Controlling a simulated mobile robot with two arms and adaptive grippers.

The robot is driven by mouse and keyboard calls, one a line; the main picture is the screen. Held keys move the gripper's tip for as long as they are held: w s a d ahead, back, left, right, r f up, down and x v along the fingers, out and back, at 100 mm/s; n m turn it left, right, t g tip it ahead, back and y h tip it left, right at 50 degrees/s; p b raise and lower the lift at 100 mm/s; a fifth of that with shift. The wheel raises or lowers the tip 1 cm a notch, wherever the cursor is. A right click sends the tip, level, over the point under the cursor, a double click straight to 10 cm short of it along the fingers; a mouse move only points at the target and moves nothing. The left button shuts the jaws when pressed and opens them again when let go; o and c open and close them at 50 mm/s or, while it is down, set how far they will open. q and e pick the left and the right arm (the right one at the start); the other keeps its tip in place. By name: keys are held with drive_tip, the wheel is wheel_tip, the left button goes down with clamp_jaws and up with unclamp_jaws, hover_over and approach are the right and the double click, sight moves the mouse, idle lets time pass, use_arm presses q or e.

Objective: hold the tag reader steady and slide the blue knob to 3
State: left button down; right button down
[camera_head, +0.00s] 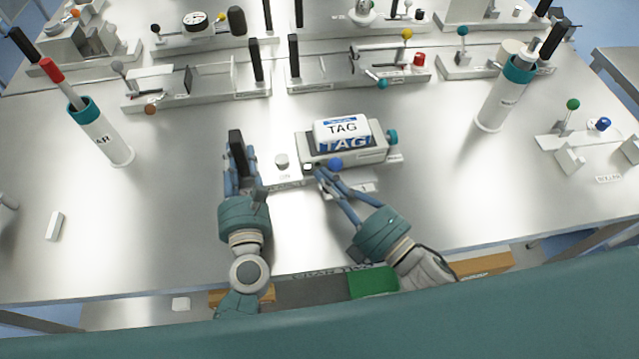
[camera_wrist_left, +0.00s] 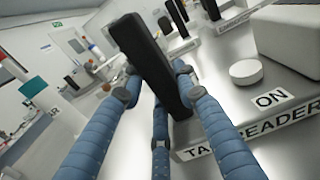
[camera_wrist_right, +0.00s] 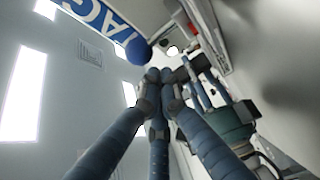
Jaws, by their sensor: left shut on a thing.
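The tag reader (camera_head: 374,156) is a grey block on the table's middle with a white TAG piece (camera_head: 342,128) on top. Its blue knob (camera_head: 335,165) is at the front edge and also shows in the right wrist view (camera_wrist_right: 138,50). My left gripper (camera_head: 238,160) is shut on an upright black handle (camera_head: 236,142) at the reader's left end; the handle stands between its fingers in the left wrist view (camera_wrist_left: 148,60). My right gripper (camera_head: 321,173) has its fingertips together, just left of the blue knob; contact is unclear. The scale under the knob is mostly hidden.
A round white ON button (camera_head: 282,160) sits between the handle and reader. A teal knob (camera_head: 392,137) is at the reader's right end. Tool cups stand left (camera_head: 108,143) and right (camera_head: 494,105). Other fixtures line the back; the front left table is mostly clear.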

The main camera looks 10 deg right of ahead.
use_arm(q)
drive_tip(key=shift+s+f, duration=0.15)
drive_tip(key=shift+f, duration=0.5)
use_arm(e)
drive_tip(key=shift+d+f, duration=0.1)
drive_tip(key=shift+d, duration=0.15)
drive_tip(key=d, duration=0.7)
drive_tip(key=shift+w, duration=0.3)
use_arm(q)
drive_tip(key=shift+a, duration=0.1)
use_arm(e)
drive_tip(key=shift+a, duration=0.1)
drive_tip(key=shift+s+a, duration=0.2)
drive_tip(key=shift+a, duration=0.25)
drive_tip(key=s, duration=0.3)
drive_tip(key=s+d, duration=0.1)
drive_tip(key=s, duration=0.2)
drive_tip(key=s+d, duration=0.1)
drive_tip(key=s, duration=0.2)
drive_tip(key=shift+s+d+r, duration=0.15)
drive_tip(key=shift+d+r, duration=0.05)
drive_tip(key=shift+d, duration=0.05)
use_arm(q)
drive_tip(key=shift+r, duration=0.3)
use_arm(e)
drive_tip(key=shift+r, duration=0.15)
